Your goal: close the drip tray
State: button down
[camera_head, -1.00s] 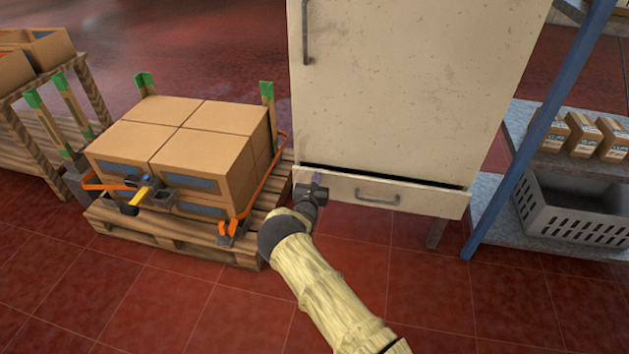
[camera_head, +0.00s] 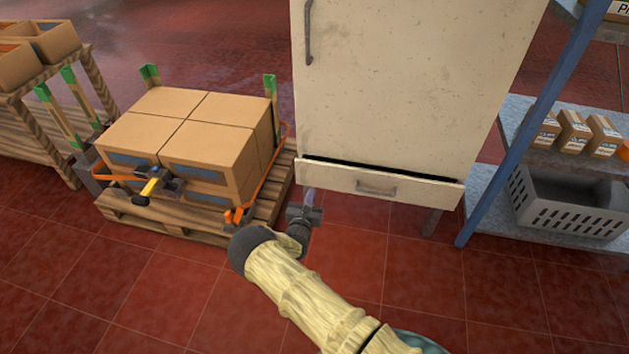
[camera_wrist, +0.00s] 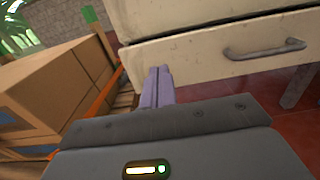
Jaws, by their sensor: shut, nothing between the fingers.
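The drip tray (camera_head: 385,187) is the shallow cream drawer with a grey bar handle at the foot of the tall cream cabinet (camera_head: 410,80). A dark gap shows along its top edge, so it stands slightly out from the cabinet. In the wrist view the tray's front (camera_wrist: 215,62) and handle (camera_wrist: 265,49) show close up. My gripper (camera_head: 309,194) is shut and empty, just below and in front of the tray's left end. In the wrist view my shut fingers (camera_wrist: 158,85) point at the lower left part of the front; whether they touch it I cannot tell.
A pallet (camera_head: 160,222) of strapped cardboard boxes (camera_head: 190,135) stands close on the left. A blue-posted shelf (camera_head: 520,130) with a grey crate (camera_head: 570,205) and small cartons stands on the right. The red tiled floor in front is clear.

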jog(key=shift+s+a, duration=0.25)
jog(key=shift+s, duration=0.55)
jog(key=shift+a, duration=0.1)
jog(key=s+d+r+m+g+h, duration=0.45)
jog(key=d+r+m+g, duration=0.2)
jog(key=d+m, duration=0.35)
jog(key=s+d+r+m+g+h, duration=0.45)
jog(key=d+m+g, duration=0.25)
jog(key=d, duration=0.5)
jog(key=s+r+m+g+y, duration=0.1)
jog(key=s+r+m+y, duration=0.5)
jog(key=s, duration=0.5)
jog(key=s+a+r+m+y, duration=0.1)
jog(key=s+r+m+y, duration=0.5)
jog(key=s+r+m, duration=0.4)
jog(key=shift+s+r+m+g, duration=0.4)
jog(key=shift+s+m, duration=0.1)
jog(key=shift+s, duration=0.3)
